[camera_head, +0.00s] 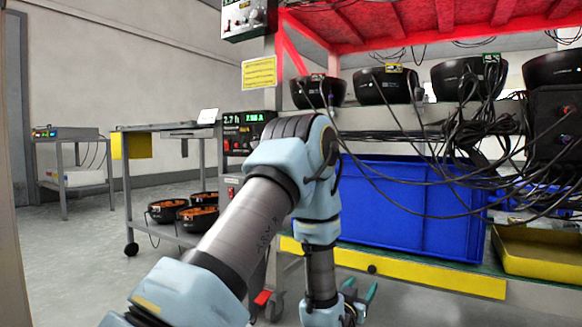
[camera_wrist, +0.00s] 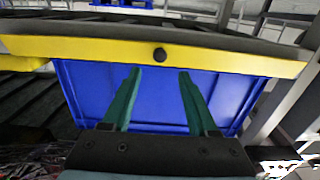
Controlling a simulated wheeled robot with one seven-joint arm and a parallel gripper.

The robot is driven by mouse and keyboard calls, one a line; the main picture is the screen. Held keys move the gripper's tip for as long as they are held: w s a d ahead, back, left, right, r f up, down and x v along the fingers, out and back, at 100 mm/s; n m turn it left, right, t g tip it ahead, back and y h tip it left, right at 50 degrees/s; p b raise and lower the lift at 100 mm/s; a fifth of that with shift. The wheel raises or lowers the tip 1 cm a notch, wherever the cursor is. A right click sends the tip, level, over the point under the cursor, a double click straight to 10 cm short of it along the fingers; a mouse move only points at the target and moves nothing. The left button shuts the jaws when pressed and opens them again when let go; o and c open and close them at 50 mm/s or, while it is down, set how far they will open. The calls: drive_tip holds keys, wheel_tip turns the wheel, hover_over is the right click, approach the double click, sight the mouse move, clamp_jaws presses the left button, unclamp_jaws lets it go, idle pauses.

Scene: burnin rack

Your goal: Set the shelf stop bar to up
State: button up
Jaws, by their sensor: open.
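The shelf stop bar is a long yellow bar (camera_head: 430,278) with a black knob (camera_head: 371,268). It lies low along the front edge of the shelf, below the face of the blue bin. In the wrist view the yellow bar (camera_wrist: 230,60) crosses the upper picture, with its black knob (camera_wrist: 160,54) near the middle. My gripper (camera_head: 360,289) is low in front of the shelf, close to the knob. Its green fingers (camera_wrist: 160,75) are apart and empty, with tips just short of the knob in the picture. I cannot tell the exact gap in depth.
A large blue bin (camera_head: 410,210) stands on the shelf behind the bar. A yellow tray (camera_head: 540,252) sits at right. Black cables (camera_head: 455,130) hang across the shelf front. A cart (camera_head: 170,131) with several black-orange units below stands left. Floor shows at far left.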

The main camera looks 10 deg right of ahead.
drive_tip(key=w+a+r+n+g+y+p, duration=0.1)
drive_tip(key=w+a+r+y+p, duration=0.1)
drive_tip(key=a+r+p, duration=0.3)
drive_tip(key=w+a+r+n+g+y+p, duration=0.1)
drive_tip(key=w+a+r+y+p, duration=0.2)
drive_tip(key=r+p, duration=1.1)
drive_tip(key=w+a+r+n+g+y+p, duration=0.1)
drive_tip(key=a+r+p, duration=0.7)
drive_tip(key=p, duration=1.1)
drive_tip(key=shift+w+a+r+n+g+y+p, duration=0.25)
drive_tip(key=shift+w+r+n+g+y, duration=0.2)
drive_tip(key=shift+w+r+y, duration=0.75)
drive_tip(key=shift+w+f, duration=0.3)
drive_tip(key=shift+f, duration=0.25)
